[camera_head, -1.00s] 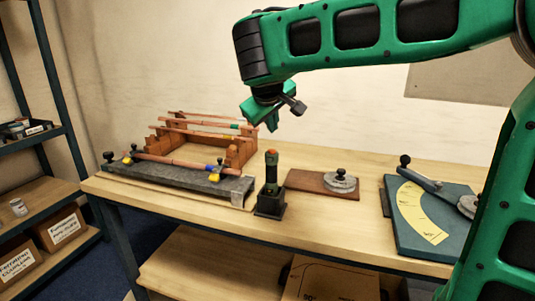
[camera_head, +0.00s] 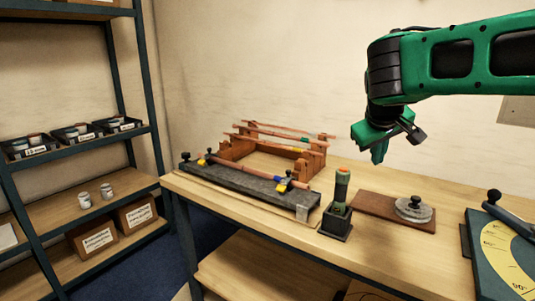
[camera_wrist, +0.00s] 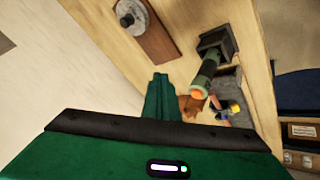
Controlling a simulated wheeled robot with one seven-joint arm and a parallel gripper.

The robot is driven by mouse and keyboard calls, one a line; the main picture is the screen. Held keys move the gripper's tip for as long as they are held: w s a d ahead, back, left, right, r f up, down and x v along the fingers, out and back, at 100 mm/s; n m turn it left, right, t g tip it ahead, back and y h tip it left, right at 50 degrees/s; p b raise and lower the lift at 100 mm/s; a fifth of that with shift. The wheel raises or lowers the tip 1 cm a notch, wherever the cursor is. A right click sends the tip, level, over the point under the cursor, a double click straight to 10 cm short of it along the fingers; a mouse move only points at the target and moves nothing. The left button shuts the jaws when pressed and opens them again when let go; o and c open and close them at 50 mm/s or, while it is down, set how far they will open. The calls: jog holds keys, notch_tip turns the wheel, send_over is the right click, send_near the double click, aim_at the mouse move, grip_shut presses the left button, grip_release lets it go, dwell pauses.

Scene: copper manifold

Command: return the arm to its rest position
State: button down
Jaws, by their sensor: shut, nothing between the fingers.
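My gripper (camera_head: 379,154) hangs from my green arm in the air above the workbench, to the right of the wooden rack in the head view. Its fingers are together with nothing between them. In the wrist view my gripper (camera_wrist: 160,84) also shows shut and empty, pointing over the bench. My arm reaches in from the right edge of the head view, with its upper link roughly level.
The workbench (camera_head: 400,270) holds a wooden rack (camera_head: 240,148) with copper tubes, a dark stone slab (camera_head: 245,185) with a clamped tube, a green torch (camera_head: 342,185) upright in a black holder, a brown board (camera_head: 370,206) and a blue bending plate (camera_head: 480,255). A shelf (camera_head: 140,130) stands left.

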jog(key=s+d+f+m+g+y, duration=0.15)
jog(key=s+d+f, duration=0.25)
jog(key=s, duration=0.4)
jog(key=s+d+f+m+g, duration=0.25)
jog(key=s+d+f, duration=0.2)
jog(key=s, duration=0.35)
jog(key=s+d+f+m+g+y, duration=0.1)
jog(key=s+d+f+m, duration=0.1)
jog(key=s+d+f, duration=0.4)
jog(key=s+a+f+m, duration=0.1)
jog(key=s+a+f, duration=0.1)
jog(key=s, duration=0.4)
jog(key=s+a+f+m+g+y, duration=0.1)
jog(key=s+a, duration=0.1)
jog(key=s, duration=0.4)
jog(key=shift+a+f+m+g, duration=0.2)
jog(key=shift+f+m+g, duration=0.1)
jog(key=shift+f+m, duration=0.1)
jog(key=shift+y, duration=0.25)
jog(key=shift+w+f, duration=0.2)
jog(key=shift+w, duration=0.5)
